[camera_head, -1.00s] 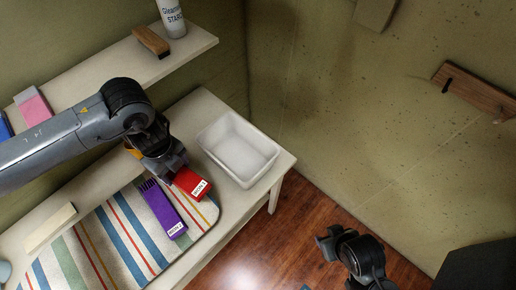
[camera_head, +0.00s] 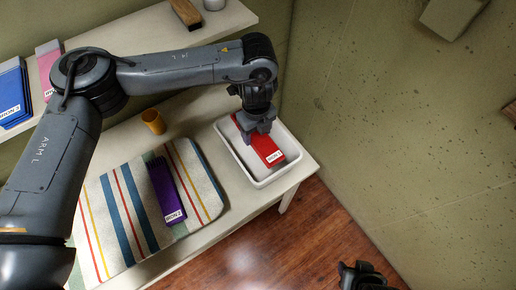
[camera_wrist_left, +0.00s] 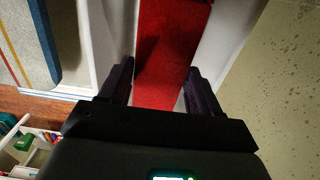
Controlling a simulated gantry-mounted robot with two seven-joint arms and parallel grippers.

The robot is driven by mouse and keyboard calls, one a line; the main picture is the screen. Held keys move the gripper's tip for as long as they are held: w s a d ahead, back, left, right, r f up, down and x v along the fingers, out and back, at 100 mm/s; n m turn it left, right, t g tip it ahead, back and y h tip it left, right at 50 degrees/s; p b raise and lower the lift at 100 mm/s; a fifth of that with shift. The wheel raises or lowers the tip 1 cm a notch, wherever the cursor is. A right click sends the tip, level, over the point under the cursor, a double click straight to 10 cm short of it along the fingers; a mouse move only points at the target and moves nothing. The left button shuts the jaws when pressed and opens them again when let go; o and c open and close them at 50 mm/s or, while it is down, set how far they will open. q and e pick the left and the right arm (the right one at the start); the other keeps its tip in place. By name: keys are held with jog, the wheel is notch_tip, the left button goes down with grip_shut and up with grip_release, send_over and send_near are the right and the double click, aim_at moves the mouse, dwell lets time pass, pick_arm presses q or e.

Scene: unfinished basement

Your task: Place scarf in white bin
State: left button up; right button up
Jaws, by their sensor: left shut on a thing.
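The red scarf (camera_head: 268,150), a long folded piece with a white label, is over the white bin (camera_head: 281,173) at the table's right end. My left gripper (camera_head: 256,124) is shut on its far part. In the left wrist view the red scarf (camera_wrist_left: 168,60) runs between the two fingers (camera_wrist_left: 167,88), with white bin surfaces on both sides. The scarf lies within the bin's outline in the head view; I cannot tell whether it touches the floor. My right gripper (camera_head: 362,272) is partly cut off at the bottom edge.
A purple folded piece (camera_head: 166,188) lies on the striped mat (camera_head: 122,225) left of the bin. An orange cup (camera_head: 153,121) stands behind the mat. A shelf (camera_head: 140,38) holds blue and pink folded pieces and a brush. The wall is close to the bin's right.

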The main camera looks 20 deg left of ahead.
aim_at(257, 143)
pick_arm(q)
notch_tip(257, 143, down, 6)
jog(key=shift+f, duration=0.1)
jog(key=shift+f+b, duration=0.6)
jog(key=shift+f, duration=1.85)
jog(key=shift+f, duration=0.2)
jog(key=o, duration=1.2)
jog(key=shift+r, duration=0.15)
